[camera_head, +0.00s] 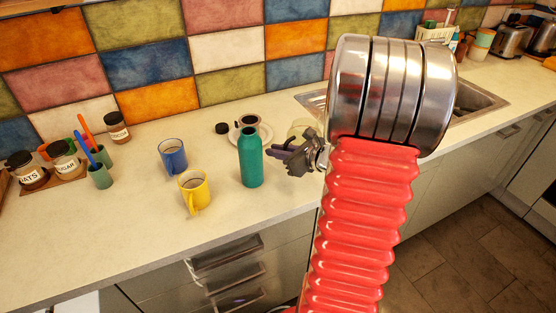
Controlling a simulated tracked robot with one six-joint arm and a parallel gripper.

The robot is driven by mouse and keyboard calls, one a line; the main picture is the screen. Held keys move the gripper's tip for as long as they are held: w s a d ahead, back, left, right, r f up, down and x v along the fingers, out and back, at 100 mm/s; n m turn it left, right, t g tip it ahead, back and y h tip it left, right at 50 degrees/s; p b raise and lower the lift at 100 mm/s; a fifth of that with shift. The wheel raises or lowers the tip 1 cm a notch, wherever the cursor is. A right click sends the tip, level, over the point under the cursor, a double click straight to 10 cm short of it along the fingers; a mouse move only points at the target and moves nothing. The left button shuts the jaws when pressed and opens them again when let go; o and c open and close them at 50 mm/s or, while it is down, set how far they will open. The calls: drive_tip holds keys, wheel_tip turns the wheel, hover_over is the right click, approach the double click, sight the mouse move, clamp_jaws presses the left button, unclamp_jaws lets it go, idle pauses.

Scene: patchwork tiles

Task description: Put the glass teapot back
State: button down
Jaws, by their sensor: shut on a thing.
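A pale, see-through rounded shape (299,127), which looks like the glass teapot, shows just behind and above my gripper (280,152). My gripper, in front of the sink, points left and is shut on what appears to be this teapot. The exact grip is hidden by the dark fingers, and my arm hides the area to the right. A green bottle (250,160) stands upright just left of the fingertips; I cannot tell whether they touch.
A cup on a saucer (266,133) and a small dark round item (222,128) are behind the bottle. Blue (173,157) and yellow (194,191) mugs stand left. Jars (66,159) and tumblers are farther left. The sink (478,101) is partly behind my arm. The front-left counter is clear.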

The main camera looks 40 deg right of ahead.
sight(277, 168)
drive_tip(key=shift+f, duration=1.8)
drive_tip(key=shift+f, duration=0.1)
drive_tip(key=c, duration=1.8)
unclamp_jaws()
drive_tip(key=v, duration=1.2)
drive_tip(key=shift+a, duration=0.15)
